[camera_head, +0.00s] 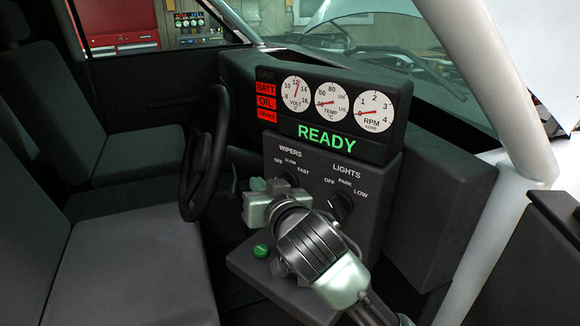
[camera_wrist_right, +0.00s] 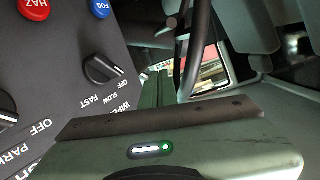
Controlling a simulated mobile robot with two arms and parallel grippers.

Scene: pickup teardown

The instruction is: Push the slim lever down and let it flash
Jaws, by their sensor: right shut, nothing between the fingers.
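A thin dark stalk beside the steering wheel (camera_head: 204,155) looks like the slim lever (camera_head: 234,181), but it is small and dim. In the right wrist view a short slim stick (camera_wrist_right: 166,31) shows beside the wheel rim (camera_wrist_right: 188,50); I cannot tell for sure that it is the same lever. My right gripper (camera_head: 258,207) is shut and empty, in front of the lower dash panel, to the right of the wheel and below the wipers knob (camera_head: 279,186). Its fingertips are hard to make out. I see no contact with the lever. My left gripper is not in view.
The lights knob (camera_head: 341,206) is close to my right wrist. A green button (camera_head: 261,250) is on the ledge below. The gauge panel (camera_head: 334,105) reads READY, with red BATT and OIL lamps lit. The wrist view shows a red HAZ button (camera_wrist_right: 34,8) and a blue button (camera_wrist_right: 101,8).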

